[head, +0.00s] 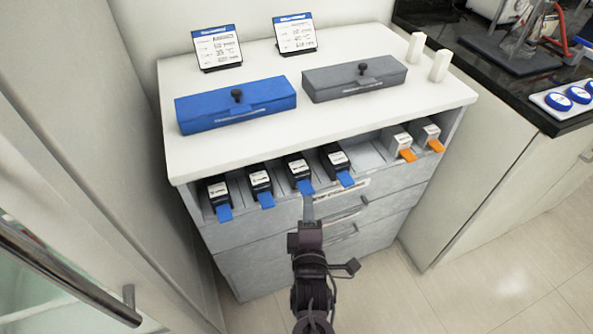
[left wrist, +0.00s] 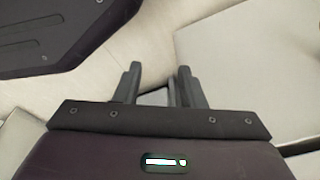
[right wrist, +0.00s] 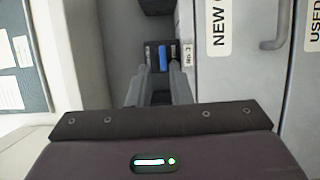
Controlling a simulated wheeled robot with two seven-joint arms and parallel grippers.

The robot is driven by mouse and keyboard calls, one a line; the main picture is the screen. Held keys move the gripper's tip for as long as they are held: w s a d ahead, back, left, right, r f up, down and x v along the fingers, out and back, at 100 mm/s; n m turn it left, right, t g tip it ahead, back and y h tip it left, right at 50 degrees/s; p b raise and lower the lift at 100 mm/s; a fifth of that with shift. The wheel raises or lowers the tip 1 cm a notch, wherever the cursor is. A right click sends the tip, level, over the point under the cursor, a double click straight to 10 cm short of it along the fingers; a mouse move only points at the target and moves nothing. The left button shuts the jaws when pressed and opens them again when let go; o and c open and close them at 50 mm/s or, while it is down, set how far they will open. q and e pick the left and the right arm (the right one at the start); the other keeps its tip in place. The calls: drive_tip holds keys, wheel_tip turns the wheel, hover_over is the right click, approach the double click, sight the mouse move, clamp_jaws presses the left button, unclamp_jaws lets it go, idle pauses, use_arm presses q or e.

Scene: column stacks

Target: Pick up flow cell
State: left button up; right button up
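Flow cells with black bodies, white labels and blue tabs stand in a row in the open slot under the white worktop: one at far left (head: 218,191), then others (head: 260,181), (head: 299,171) and (head: 337,159). Two white ones with orange tabs (head: 402,146) (head: 430,134) are at the right. My right gripper (head: 307,206) is just in front of the third blue tab from the left. In the right wrist view its fingers (right wrist: 160,76) are apart, with a blue tab (right wrist: 162,58) beyond their gap; contact cannot be told. My left gripper (left wrist: 158,83) is open and empty, outside the head view.
A blue box (head: 235,110) and a grey box (head: 350,82), both lidded with black knobs, stand on the worktop (head: 420,98) before two display cards. Two white blocks are at its right end. Labelled drawers (right wrist: 235,95) lie below. A glass-door cabinet is at left, a black counter at right.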

sight(307, 191)
drive_tip(key=w, duration=0.5)
drive_tip(key=shift+w+f, duration=0.25)
drive_tip(key=shift+w, duration=0.05)
drive_tip(key=shift+r, duration=0.1)
clamp_jaws()
